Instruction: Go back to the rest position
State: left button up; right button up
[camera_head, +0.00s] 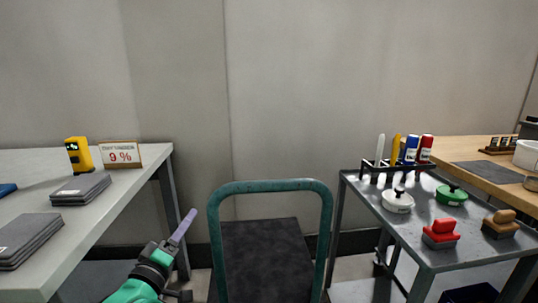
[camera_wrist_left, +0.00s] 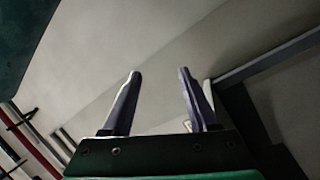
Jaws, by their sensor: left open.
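My left gripper (camera_head: 186,222) is low in the head view, in the gap between the left table and the green-framed cart. Its arm comes in from the bottom left. In the left wrist view the two fingers (camera_wrist_left: 159,75) stand apart with nothing between them, so it is open and empty. My right gripper shows in neither view.
A light table (camera_head: 134,184) with grey stacks (camera_head: 81,188) stands at left. A cart with a green handle (camera_head: 268,186) stands in the middle. A grey metal table (camera_head: 397,231) with stamps (camera_head: 440,232) stands at right, a wooden one (camera_head: 465,153) behind it.

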pick_arm(q)
jog(key=s+f+m+g+y+p, duration=0.2)
jog(key=s+f+m+g+p, duration=0.3)
jog(key=s+f+g, duration=0.75)
jog(key=s+f+m+g+y+p, duration=0.1)
jog(key=s+f+m+g+p, duration=0.35)
jog(key=s+f, duration=1.5)
jog(key=s+a+f+m+p, duration=0.1)
jog(key=s+a+f+p, duration=0.1)
jog(key=s+p, duration=0.4)
jog(key=s+a+f+m+g+p, duration=0.1)
jog(key=s+a+f+p, duration=0.1)
jog(key=s+p, duration=0.5)
jog(key=a+p, duration=0.1)
jog(key=p, duration=0.4)
jog(key=shift+s+a+f+y, duration=0.25)
jog(key=shift+a+y, duration=0.15)
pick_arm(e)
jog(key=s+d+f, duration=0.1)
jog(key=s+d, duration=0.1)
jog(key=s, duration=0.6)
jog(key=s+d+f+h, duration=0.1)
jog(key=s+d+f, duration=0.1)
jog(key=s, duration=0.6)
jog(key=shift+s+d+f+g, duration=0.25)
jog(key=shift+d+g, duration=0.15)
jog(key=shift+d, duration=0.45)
